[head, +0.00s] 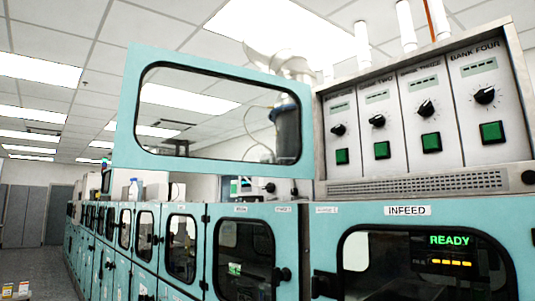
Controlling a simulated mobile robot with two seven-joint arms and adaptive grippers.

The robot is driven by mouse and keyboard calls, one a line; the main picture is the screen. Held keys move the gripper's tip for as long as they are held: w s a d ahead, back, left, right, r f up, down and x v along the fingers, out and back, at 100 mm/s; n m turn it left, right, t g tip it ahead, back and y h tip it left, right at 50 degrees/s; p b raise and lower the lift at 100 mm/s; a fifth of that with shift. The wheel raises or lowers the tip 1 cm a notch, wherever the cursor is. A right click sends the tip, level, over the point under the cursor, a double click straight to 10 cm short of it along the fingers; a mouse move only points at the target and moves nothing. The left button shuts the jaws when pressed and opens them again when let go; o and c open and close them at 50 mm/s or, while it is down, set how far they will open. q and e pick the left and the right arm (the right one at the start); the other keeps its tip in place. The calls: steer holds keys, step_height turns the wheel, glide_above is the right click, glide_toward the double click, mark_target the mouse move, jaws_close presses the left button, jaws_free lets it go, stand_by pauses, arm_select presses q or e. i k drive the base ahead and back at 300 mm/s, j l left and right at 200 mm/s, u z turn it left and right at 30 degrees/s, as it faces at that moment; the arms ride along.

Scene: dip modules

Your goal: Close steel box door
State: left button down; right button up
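A teal-framed door with a large rounded window (127,130) stands raised in the middle of the head view, above the row of teal cabinets. I see the ceiling and a dark cylinder through its window. Its right end meets the side of the control panel; the hinge there is not clear. No separate box labelled as steel is visible, so I cannot tell for sure that this is the task's door. Neither of my grippers shows in this view.
A control panel (412,152) with several knobs and green buttons stands at right. Below it is the teal INFEED unit (470,212) with a lit READY display (449,240). A row of teal cabinets (202,212) recedes left. Open floor (45,268) lies at the far left.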

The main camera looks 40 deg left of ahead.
mark_target(128, 153)
steer(key=j+u, duration=0.2)
steer(key=u, duration=2.45)
steer(key=i+u, duration=0.15)
steer(key=i, duration=1.2)
steer(key=i+z, duration=0.15)
steer(key=i, duration=0.5)
steer(key=i+j+z, duration=0.1)
steer(key=i, duration=0.6)
steer(key=j+z, duration=0.1)
steer(key=z, duration=3.55)
steer(key=k+j+z, duration=0.15)
steer(key=j, duration=0.2)
steer(key=k+j+z, duration=0.15)
steer(key=k+j, duration=0.1)
steer(key=j, duration=0.1)
